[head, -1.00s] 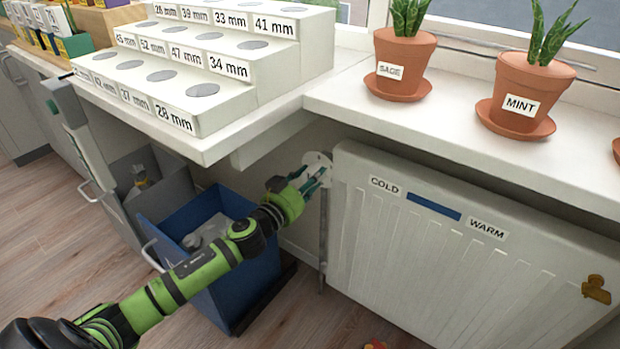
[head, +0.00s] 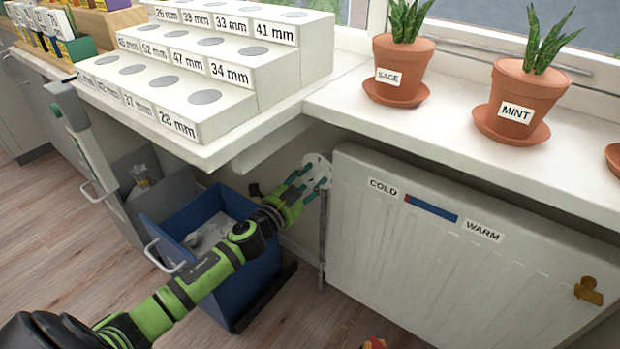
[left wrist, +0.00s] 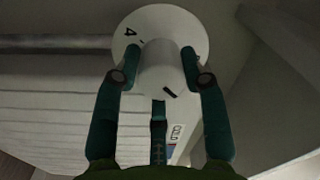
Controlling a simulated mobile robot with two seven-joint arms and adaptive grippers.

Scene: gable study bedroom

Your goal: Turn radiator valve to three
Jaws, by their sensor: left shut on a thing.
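The radiator valve has a white round dial (head: 318,165) at the radiator's upper left corner. In the left wrist view the dial plate (left wrist: 160,17) shows a 4 at its left; other marks are partly hidden by the fingers. The valve's white knob (left wrist: 162,70) has a black line on its end, low and slightly right. My left gripper (head: 305,180) is shut around the knob, with teal fingers on its sides and one below. The white radiator (head: 400,250) carries COLD and WARM labels and a blue strip (head: 435,208) with a small red part at its COLD end.
A white windowsill (head: 450,130) with potted plants labelled SAGE (head: 400,70) and MINT (head: 525,95) overhangs the radiator. A stepped white block (head: 215,110) stands left on the counter. A blue bin (head: 255,275) stands beneath my left arm. A brass fitting (head: 588,291) is at the radiator's right.

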